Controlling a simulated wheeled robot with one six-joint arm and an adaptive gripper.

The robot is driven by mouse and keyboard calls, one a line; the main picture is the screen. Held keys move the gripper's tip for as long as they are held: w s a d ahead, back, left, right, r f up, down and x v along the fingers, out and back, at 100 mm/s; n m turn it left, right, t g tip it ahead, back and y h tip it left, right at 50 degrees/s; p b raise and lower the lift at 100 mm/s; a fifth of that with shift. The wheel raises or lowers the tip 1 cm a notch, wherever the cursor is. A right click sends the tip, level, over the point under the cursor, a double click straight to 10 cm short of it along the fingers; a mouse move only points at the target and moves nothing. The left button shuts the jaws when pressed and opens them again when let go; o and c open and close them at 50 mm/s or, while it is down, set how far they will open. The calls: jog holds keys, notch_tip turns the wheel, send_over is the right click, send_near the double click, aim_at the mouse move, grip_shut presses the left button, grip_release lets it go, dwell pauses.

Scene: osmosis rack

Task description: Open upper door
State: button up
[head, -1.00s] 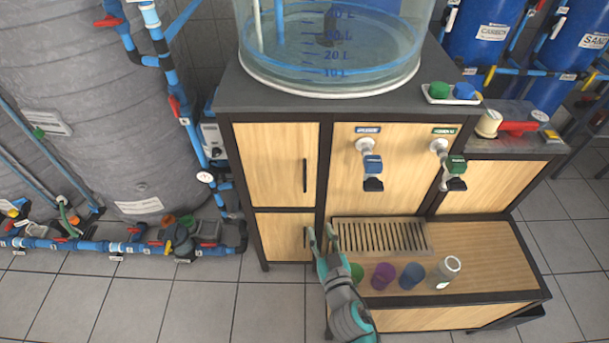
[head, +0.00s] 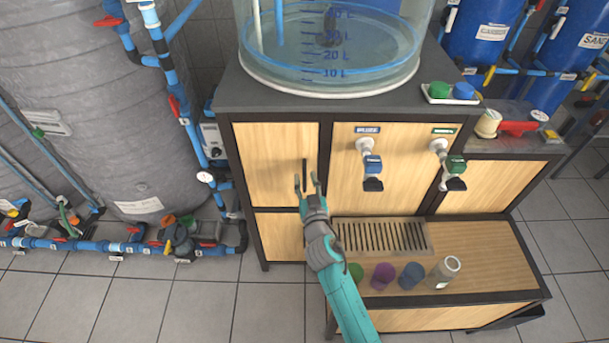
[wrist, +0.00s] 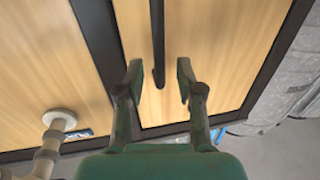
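The upper door (head: 270,160) is a light wood panel in a dark frame on the left of the cabinet, and it is shut. Its black vertical handle (head: 305,172) is near the door's right edge. My gripper (head: 308,182) is at the lower part of the handle in the head view. In the wrist view my gripper (wrist: 157,80) has its fingers spread, one on each side of the black handle (wrist: 158,40), with gaps to both. The wrist view also shows the door panel (wrist: 220,50).
The lower door (head: 280,237) is shut below. Two taps (head: 372,165) stand out from the panel to the right. Several cups (head: 383,275) stand on the low shelf beside the drip grate (head: 385,236). Blue pipes (head: 190,110) run along the left.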

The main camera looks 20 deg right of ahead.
jog(key=shift+w+d, duration=0.15)
jog(key=shift+w, duration=1)
grip_shut()
